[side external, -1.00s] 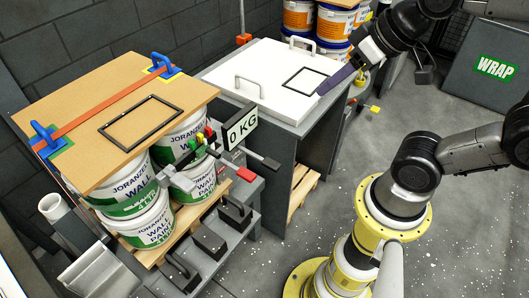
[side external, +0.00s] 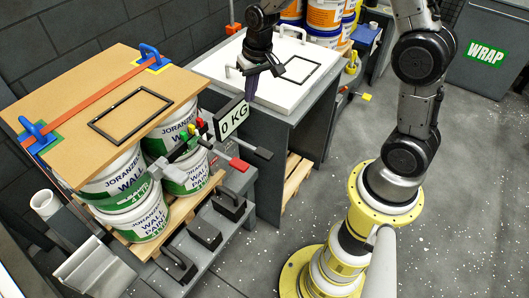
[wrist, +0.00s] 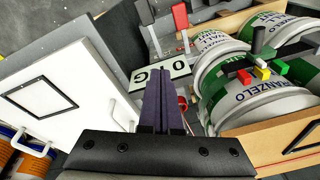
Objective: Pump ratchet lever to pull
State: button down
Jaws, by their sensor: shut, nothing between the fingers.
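My gripper (side external: 251,96) is shut and empty, pointing down just above the 0 KG sign (side external: 233,118). In the wrist view its purple fingers (wrist: 161,78) lie together, in front of the sign (wrist: 160,77). Two levers stick out beside the sign: one red-tipped (side external: 238,164) and one black-tipped (side external: 257,150). In the wrist view the red-tipped lever (wrist: 181,17) and the black-tipped lever (wrist: 145,12) are beyond the fingertips, apart from them. I cannot tell which is the ratchet lever. An orange strap (side external: 95,92) crosses the brown board on the pails.
White wall paint pails (side external: 137,222) stand on a pallet under the brown board (side external: 80,70). A red, green and yellow knob cluster (side external: 198,130) sits near the levers. A white lidded bench (side external: 245,72) with handles stands behind.

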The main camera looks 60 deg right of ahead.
notch_tip(320, 180, down, 6)
jog(key=d+f+g, duration=0.1)
jog(key=g, duration=0.2)
send_near(264, 151)
jog(key=shift+d+r+m+y, duration=0.2)
jog(key=shift+r+m+y, duration=0.05)
jog(key=shift+m+y, duration=0.05)
jog(key=shift+s+a+f, duration=0.1)
jog(key=shift+s+f, duration=0.05)
jog(key=shift+f, duration=1.4)
jog(key=shift+s+a+f, duration=0.1)
jog(key=shift+s+f, duration=0.05)
jog(key=shift+f, duration=1.75)
jog(key=shift+f, duration=0.1)
